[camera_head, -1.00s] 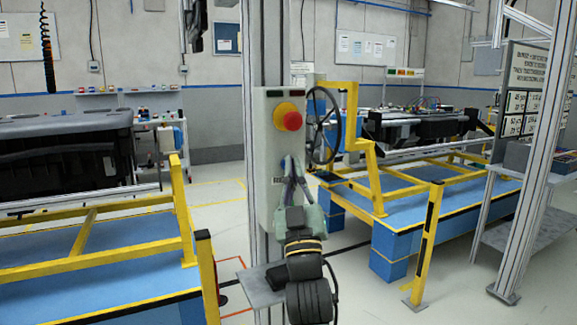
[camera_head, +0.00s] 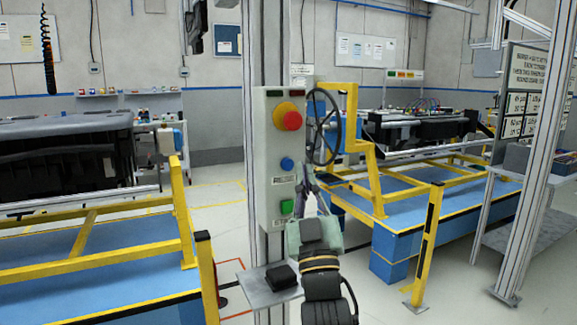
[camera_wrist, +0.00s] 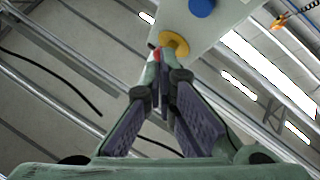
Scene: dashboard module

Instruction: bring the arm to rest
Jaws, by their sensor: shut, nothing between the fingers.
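My gripper (camera_head: 304,183) is shut and empty, its fingers pointing up, beside the right edge of the grey control box (camera_head: 262,165) in the head view. In the wrist view its fingers (camera_wrist: 160,70) come together at the tips. The box carries a red mushroom button (camera_head: 291,121) on a yellow disc, a blue button (camera_head: 287,164) and a green button (camera_head: 287,207). In the wrist view the yellow disc (camera_wrist: 174,42) and blue button (camera_wrist: 202,7) show beyond the fingers, and the fingertips partly hide the red button. Whether the gripper touches the box cannot be told.
The box hangs on a metal post (camera_head: 263,50). A small shelf (camera_head: 255,291) below holds a black block (camera_head: 282,276). A black steering wheel (camera_head: 325,125) is close behind the gripper. Yellow-railed blue platforms stand left (camera_head: 100,270) and right (camera_head: 440,205). Open floor lies front right.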

